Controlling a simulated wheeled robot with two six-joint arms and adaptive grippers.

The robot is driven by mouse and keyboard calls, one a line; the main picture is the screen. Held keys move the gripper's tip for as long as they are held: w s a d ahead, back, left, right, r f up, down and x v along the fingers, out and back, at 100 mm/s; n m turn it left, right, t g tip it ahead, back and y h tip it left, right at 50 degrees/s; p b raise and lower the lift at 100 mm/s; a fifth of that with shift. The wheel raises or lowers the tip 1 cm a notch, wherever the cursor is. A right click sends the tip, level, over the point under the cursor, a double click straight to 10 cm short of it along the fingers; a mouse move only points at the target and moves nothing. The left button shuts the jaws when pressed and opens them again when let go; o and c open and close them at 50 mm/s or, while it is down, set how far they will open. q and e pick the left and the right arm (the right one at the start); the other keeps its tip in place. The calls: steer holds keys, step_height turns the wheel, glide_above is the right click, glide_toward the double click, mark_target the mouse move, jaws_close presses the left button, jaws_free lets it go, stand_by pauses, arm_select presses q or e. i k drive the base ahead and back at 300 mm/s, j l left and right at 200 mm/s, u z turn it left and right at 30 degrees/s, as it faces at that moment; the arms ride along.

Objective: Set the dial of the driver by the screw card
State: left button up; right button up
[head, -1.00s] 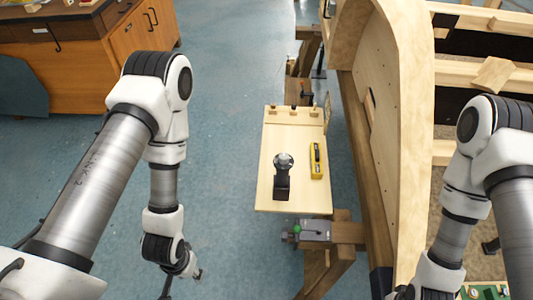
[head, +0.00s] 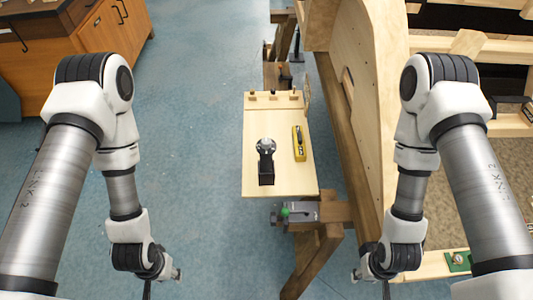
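A dark driver (head: 266,160) with a round grey dial end lies on a pale wooden board (head: 280,187). A yellow tool (head: 299,143) with a dark strip lies to its right on the board. I cannot make out a screw card for certain; a small upright piece (head: 307,90) stands at the board's far right corner. My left gripper (head: 148,288) hangs low at the left, apart from the board, mostly cut off by the bottom edge. My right gripper (head: 386,290) hangs low at the right, also cut off. Whether either is open or shut does not show.
Several small pegs stand on a strip (head: 274,97) along the board's far edge. A grey clamp with a green knob (head: 286,212) sits at its near edge. A large curved wooden frame (head: 365,110) rises close on the right. Blue floor (head: 195,130) is open on the left.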

mark_target(265, 142)
steer(key=j+z, duration=0.1)
steer(key=z, duration=0.35)
steer(key=j+z, duration=0.2)
steer(key=j, duration=0.25)
steer(key=k+j+z, duration=0.2)
steer(key=j, duration=0.25)
steer(key=k+j+z, duration=0.2)
steer(key=j, duration=0.2)
steer(key=j+z, duration=0.2)
steer(key=j, duration=0.25)
steer(key=k+j+z, duration=0.2)
steer(key=i+j, duration=0.15)
steer(key=j, duration=0.25)
steer(key=i+j, duration=0.15)
steer(key=j, duration=0.25)
steer(key=i+j, duration=0.15)
steer(key=j, duration=0.2)
